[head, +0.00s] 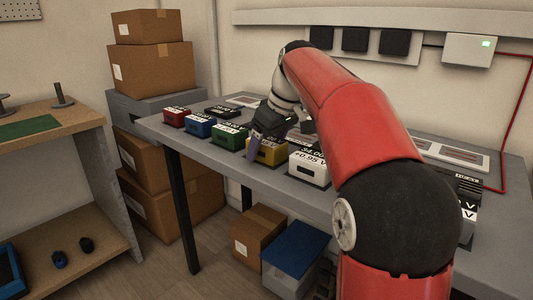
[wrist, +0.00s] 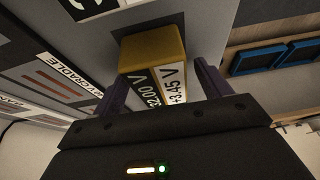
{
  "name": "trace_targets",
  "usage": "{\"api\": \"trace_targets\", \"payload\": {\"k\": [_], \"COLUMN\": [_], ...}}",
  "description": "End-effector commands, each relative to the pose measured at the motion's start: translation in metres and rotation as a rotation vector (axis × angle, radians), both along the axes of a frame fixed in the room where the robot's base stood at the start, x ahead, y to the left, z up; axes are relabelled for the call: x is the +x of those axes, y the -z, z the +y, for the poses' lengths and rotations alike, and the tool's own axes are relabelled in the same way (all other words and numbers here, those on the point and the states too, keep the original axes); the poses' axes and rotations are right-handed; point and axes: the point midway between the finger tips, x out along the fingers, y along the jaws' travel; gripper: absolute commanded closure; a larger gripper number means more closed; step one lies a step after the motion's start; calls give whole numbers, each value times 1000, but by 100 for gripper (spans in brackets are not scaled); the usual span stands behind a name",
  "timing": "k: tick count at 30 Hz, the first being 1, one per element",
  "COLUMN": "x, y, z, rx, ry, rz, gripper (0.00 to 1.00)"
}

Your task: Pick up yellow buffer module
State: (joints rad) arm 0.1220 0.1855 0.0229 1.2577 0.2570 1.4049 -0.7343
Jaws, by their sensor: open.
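The yellow buffer module (head: 268,156) stands in the row of coloured modules near the front edge of the grey bench. In the wrist view the yellow module (wrist: 153,47) shows its yellow body and labels, one white reading "+3.45 V" and one dark ending in "2.00 V". My gripper (head: 261,138) is at the yellow module, coming from above and partly hiding it in the head view. In the wrist view my gripper (wrist: 160,78) is open, with one purple finger on either side of the module. I cannot tell whether either finger touches it.
A white module (head: 307,166) stands right of the yellow one, and a green module (head: 230,137) left of it. Blue (head: 199,127) and red (head: 175,117) modules stand farther left. Boxes (head: 150,68) are stacked left of the bench. A shelf (head: 60,120) stands at far left.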

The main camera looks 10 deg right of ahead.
Motion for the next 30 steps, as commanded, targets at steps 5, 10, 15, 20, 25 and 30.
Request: {"api": "trace_targets", "payload": {"k": [5,10,15,20,25,30], "x": [1,1,1,1,1,1], "y": [4,4,4,4,3,0], "z": [1,1,1,1,1,1], "rx": [0,0,0,0,0,0], "ry": [0,0,1,1,0,1], "rz": [0,0,0,0,-1,-3], "gripper": [24,30,52,73,76,76]}}
